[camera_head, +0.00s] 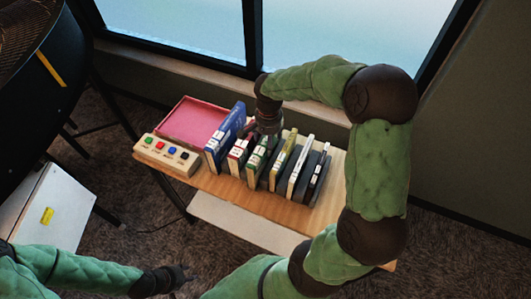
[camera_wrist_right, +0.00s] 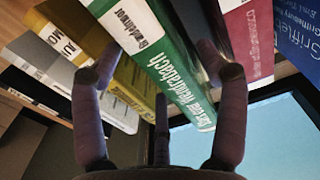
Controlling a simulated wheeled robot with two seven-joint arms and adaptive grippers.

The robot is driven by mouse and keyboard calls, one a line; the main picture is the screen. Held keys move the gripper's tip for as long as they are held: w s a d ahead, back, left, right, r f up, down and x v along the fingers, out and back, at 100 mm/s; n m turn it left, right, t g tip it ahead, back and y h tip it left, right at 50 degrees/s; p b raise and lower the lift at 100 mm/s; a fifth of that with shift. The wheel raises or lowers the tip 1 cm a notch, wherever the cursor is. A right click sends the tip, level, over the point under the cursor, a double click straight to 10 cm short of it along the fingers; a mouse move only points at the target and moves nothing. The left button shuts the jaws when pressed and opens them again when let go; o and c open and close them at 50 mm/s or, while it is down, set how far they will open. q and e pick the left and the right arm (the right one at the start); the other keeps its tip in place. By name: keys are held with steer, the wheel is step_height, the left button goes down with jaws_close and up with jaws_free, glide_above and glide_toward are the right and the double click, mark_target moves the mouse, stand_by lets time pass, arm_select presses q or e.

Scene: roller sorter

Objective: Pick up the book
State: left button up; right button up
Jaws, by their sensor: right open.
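Several books stand upright in a row on a wooden table. They include a blue book (camera_head: 222,138), a red book (camera_head: 238,152), a green book (camera_head: 256,163), a yellow book (camera_head: 282,163) and a white book (camera_head: 299,168). My right gripper (camera_head: 268,124) is above the row near the green book's far end. In the right wrist view, my right gripper (camera_wrist_right: 158,52) is open, with the green book (camera_wrist_right: 150,45) between its outer fingers; contact is unclear. My left gripper (camera_head: 174,278) is low at the left, away from the books; its finger opening is too small to tell.
A panel with coloured buttons (camera_head: 167,154) and a pink tray (camera_head: 193,122) are left of the books on the wooden table (camera_head: 225,187). A window and wall stand close behind. A white cabinet (camera_head: 52,215) stands at the left.

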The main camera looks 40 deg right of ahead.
step_height(320, 180, down, 4)
steer(key=shift+a+f+b, duration=0.1)
steer(key=shift+f+b, duration=0.15)
steer(key=shift+b, duration=0.15)
jaws_close()
steer(key=shift+w+r, duration=0.1)
step_height(320, 180, up, 10)
steer(key=shift+r+p, duration=0.1)
steer(key=shift+p, duration=0.9)
